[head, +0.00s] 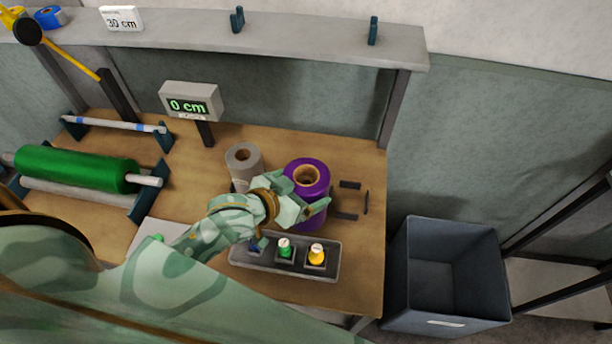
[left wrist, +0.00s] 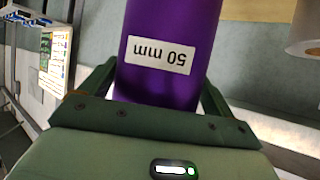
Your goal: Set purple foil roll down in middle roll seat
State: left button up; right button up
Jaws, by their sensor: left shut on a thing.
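The purple foil roll (head: 309,176) stands upright between the fingers of my left gripper (head: 310,205) in the head view. In the left wrist view the purple roll (left wrist: 168,60) fills the gap between both fingers and shows a white "50 mm" label. My left gripper is shut on it. A grey roll (head: 243,160) stands just to its left. Dark seat brackets (head: 350,185) show on the table to the right of the purple roll. Whether the purple roll touches the table or is over the middle seat is hidden by my gripper. My right gripper is not in view.
A tray (head: 238,256) with blue, green and yellow-topped pieces lies in front of the roll. A display post (head: 191,102) reading "0 cm" and a green roll on a stand (head: 75,168) are to the left. A grey bin (head: 445,270) stands right of the table.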

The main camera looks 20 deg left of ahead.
pick_arm(q)
jog(key=w+a+f+b, duration=0.4)
jog(key=w+a+f, duration=0.3)
jog(key=w+f, duration=0.4)
jog(key=shift+w+a+f, duration=0.3)
jog(key=shift+a+f, duration=0.05)
jog(key=shift+f, duration=0.45)
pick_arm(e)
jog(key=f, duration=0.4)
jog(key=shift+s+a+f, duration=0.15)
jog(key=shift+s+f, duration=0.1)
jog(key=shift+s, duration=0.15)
pick_arm(q)
jog(key=o, duration=1.8)
jog(key=shift+s+f, duration=0.15)
jog(key=shift+f, duration=0.05)
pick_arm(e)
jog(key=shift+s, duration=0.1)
pick_arm(q)
jog(key=shift+r, duration=0.1)
